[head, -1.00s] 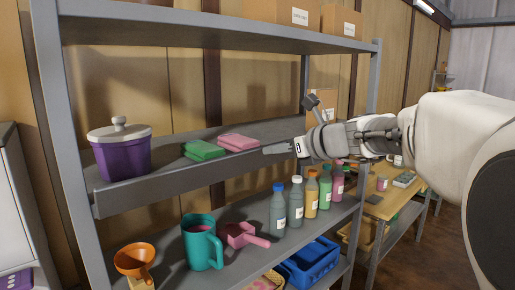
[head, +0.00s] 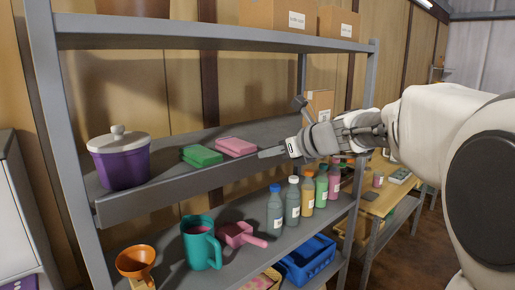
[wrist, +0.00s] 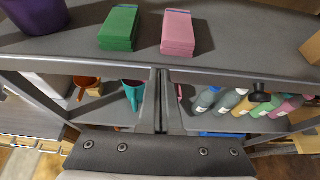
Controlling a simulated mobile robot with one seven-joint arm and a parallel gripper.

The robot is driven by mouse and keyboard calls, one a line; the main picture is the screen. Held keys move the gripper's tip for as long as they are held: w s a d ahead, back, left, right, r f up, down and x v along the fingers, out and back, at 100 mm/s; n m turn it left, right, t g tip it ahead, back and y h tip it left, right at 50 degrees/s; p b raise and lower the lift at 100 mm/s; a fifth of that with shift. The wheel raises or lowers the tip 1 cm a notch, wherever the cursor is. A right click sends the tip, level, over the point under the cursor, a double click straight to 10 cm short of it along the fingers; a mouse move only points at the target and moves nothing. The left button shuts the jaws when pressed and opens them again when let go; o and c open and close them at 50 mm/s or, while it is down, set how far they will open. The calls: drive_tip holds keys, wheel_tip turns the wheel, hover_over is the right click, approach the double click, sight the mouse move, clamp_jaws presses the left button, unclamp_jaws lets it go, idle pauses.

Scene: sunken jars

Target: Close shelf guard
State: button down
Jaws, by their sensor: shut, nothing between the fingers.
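The shelf guard appears to be the long grey panel (head: 165,198) along the front of the middle shelf; in the wrist view a grey front edge (wrist: 60,65) crosses the picture. I cannot tell how far it is swung. My gripper (head: 265,153) is shut and empty, pointing left, at the right part of the middle shelf's front. In the wrist view the closed fingers (wrist: 161,100) reach up to that edge; contact is unclear. Behind the edge are a purple pot with a white lid (head: 119,160), a green pack (head: 202,155) and a pink pack (head: 236,146).
Cardboard boxes (head: 278,15) stand on top. A wooden table (head: 380,203) is at the right.

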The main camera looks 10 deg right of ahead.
drive_tip(key=shift+w+a+r+p, duration=0.5)
drive_tip(key=shift+w+p, duration=0.25)
drive_tip(key=shift+p, duration=0.35)
drive_tip(key=shift+w+a+r+p, duration=0.4)
drive_tip(key=shift+w+a+p, duration=0.3)
drive_tip(key=shift+p, duration=0.4)
drive_tip(key=shift+w+d, duration=0.1)
drive_tip(key=shift+d, duration=0.1)
